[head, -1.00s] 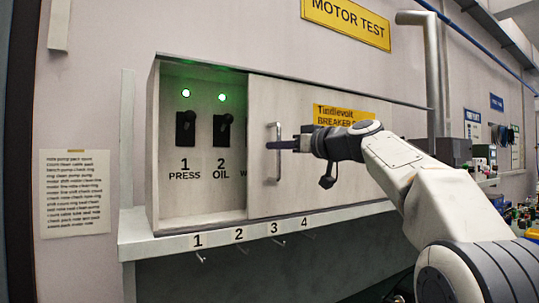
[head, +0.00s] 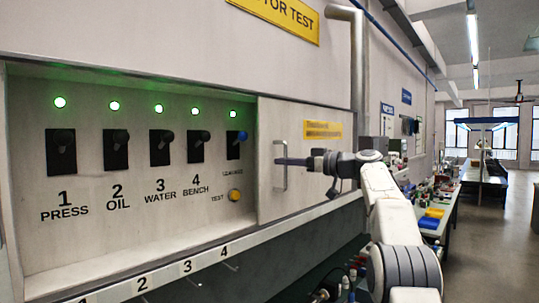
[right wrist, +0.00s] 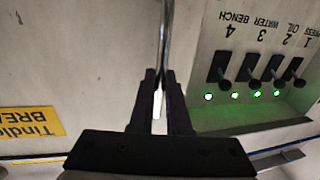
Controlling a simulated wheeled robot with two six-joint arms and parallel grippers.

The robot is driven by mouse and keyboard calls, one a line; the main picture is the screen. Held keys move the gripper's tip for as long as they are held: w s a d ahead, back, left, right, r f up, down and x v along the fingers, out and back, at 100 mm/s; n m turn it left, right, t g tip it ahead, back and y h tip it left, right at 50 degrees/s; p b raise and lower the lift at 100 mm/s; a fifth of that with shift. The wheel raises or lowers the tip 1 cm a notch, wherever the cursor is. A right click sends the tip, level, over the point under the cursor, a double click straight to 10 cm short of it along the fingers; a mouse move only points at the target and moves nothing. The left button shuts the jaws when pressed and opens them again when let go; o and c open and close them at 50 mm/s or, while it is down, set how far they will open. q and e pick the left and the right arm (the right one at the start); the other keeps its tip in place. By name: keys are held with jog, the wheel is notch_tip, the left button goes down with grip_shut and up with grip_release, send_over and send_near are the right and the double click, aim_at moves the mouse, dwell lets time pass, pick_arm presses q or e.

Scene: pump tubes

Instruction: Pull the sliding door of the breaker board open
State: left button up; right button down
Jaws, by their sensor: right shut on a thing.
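The breaker board's sliding door (head: 300,195) is a pale panel with a yellow label, standing on the right side of the board. The opening to its left is wide and shows several black switches. The door's vertical metal handle (head: 284,182) is near the door's left edge. My right gripper (head: 286,161) is shut on this handle. In the right wrist view the handle (right wrist: 166,45) runs between the two dark fingers (right wrist: 162,100). My left gripper is not in view.
Inside the board are green lamps (head: 157,109), a blue-tipped leakage switch (head: 237,137) and a yellow test button (head: 235,195). A ledge (head: 205,262) numbered 1 to 4 runs below. A vertical pipe (head: 358,75) stands right of the board. Open floor lies at the right.

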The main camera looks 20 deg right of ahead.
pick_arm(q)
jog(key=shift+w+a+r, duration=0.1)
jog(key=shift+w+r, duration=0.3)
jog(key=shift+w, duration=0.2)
pick_arm(e)
jog(key=shift+w+d+r, duration=0.2)
jog(key=shift+w+d, duration=0.35)
jog(key=shift+d, duration=0.15)
jog(key=c, duration=0.9)
grip_release()
jog(key=shift+a, duration=0.1)
jog(key=shift+f, duration=0.1)
jog(key=shift+d, duration=0.2)
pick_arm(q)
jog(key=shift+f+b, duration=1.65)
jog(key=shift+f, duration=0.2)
pick_arm(e)
jog(key=v, duration=1)
jog(key=shift+s, duration=0.2)
jog(key=shift+d, duration=0.1)
